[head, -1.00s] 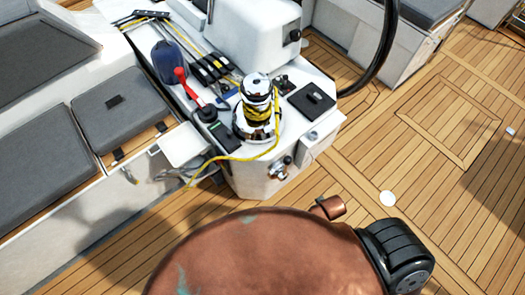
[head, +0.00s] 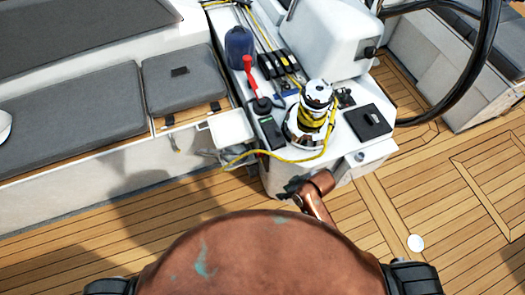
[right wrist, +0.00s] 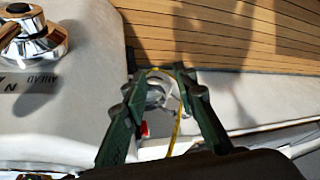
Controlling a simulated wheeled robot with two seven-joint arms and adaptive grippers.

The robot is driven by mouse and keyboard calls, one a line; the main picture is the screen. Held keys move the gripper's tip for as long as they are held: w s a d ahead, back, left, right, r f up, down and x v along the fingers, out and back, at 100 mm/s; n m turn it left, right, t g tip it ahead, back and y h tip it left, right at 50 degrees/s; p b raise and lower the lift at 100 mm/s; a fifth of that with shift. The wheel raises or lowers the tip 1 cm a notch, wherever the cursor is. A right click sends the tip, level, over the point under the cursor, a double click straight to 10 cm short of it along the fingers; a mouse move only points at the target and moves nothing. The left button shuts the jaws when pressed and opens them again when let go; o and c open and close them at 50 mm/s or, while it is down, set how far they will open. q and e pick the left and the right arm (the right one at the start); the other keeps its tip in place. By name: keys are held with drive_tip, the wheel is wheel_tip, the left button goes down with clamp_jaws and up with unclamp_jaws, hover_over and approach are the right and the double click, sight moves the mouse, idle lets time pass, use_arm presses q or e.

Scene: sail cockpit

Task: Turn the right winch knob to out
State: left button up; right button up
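The white winch console (head: 345,177) stands at the middle of the head view, with a chrome winch (head: 312,115) wound with yellow rope on top. My right gripper (head: 288,188) is small and dark there, low at the console's front, and my copper arm covers part of that face. In the right wrist view, its green fingers (right wrist: 163,82) are apart, so it is open, with nothing seen clasped. A chrome knob-like fitting (right wrist: 30,32) beside dark lettering lies left of the fingers, apart from them. I cannot tell its setting. My left gripper is not in view.
A red-handled lever (head: 251,80) and a blue bag (head: 240,46) are on the console's left part. A black steering wheel rim (head: 487,45) curves at upper right. Grey cushioned seats (head: 70,105) line the left. Teak floor (head: 450,200) is open to the right.

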drive_tip(key=w+a+n+g, duration=0.2)
drive_tip(key=w+a+n, duration=0.4)
drive_tip(key=a, duration=0.6)
wheel_tip(320, 180, up, 4)
drive_tip(key=n+h, duration=0.4)
drive_tip(key=n, duration=0.3)
hover_over(259, 153)
drive_tip(key=shift+s+a+r+g, duration=0.15)
drive_tip(key=shift+a+g, duration=0.05)
drive_tip(key=shift+g, duration=0.1)
drive_tip(key=shift+w+d, duration=0.15)
drive_tip(key=shift+w, duration=0.1)
drive_tip(key=shift+f, duration=0.4)
wheel_tip(259, 153, down, 7)
drive_tip(key=shift+r+b, duration=0.15)
drive_tip(key=shift+b, duration=0.75)
drive_tip(key=shift+c, duration=0.2)
clamp_jaws()
